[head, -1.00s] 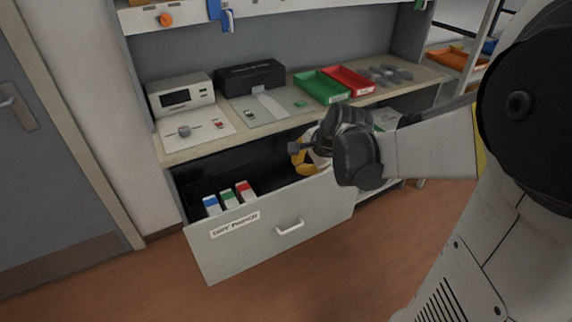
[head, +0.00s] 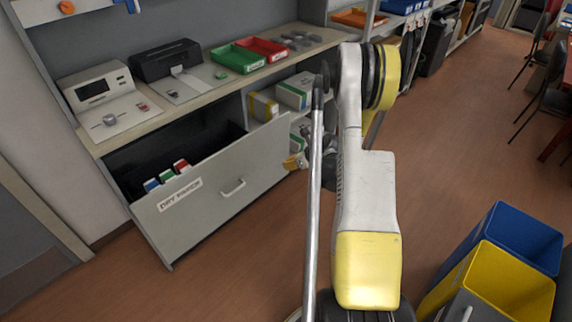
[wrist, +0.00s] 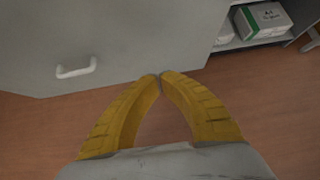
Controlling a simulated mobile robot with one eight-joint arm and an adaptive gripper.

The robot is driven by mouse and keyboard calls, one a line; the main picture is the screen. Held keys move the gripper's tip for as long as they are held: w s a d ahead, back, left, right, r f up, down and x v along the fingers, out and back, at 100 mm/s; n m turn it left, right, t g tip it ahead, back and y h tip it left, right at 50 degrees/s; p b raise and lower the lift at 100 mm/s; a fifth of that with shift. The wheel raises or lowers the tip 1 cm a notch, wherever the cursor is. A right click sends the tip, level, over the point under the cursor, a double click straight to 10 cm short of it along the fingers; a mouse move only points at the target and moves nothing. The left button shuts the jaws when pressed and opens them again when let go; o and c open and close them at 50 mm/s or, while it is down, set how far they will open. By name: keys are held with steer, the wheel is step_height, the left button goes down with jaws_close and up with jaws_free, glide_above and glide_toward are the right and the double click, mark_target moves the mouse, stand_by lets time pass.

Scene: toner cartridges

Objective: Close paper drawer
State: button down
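The paper drawer (head: 207,210) under the counter is pulled well open, with its labelled grey front facing me and a light handle (head: 233,187) on it. Red, green and blue packs stand inside it. My gripper (head: 293,163) is beside the right end of the drawer front, partly hidden by my arm. In the wrist view its yellow fingers (wrist: 160,76) meet at the tips with nothing between them. They appear close to the lower edge of the drawer front (wrist: 130,35), with the handle (wrist: 76,70) to their left. Whether they touch the drawer cannot be told.
The counter (head: 210,97) holds a device, a black box, and green and red trays. Boxes (head: 296,92) stand on open shelves right of the drawer. Blue (head: 525,232) and yellow (head: 510,280) bins stand at lower right. The floor before the drawer is clear.

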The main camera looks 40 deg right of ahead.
mark_target(268, 162)
steer(key=b+x, duration=0.1)
steer(key=x, duration=0.2)
steer(key=b+x, duration=0.1)
steer(key=x, duration=0.2)
steer(key=w+r+b+x, duration=0.1)
steer(key=x, duration=0.2)
steer(key=shift+w+b, duration=0.25)
steer(key=shift+b, duration=0.15)
steer(key=shift+w+r, duration=0.15)
steer(key=shift+w, duration=0.5)
steer(key=shift+w, duration=0.1)
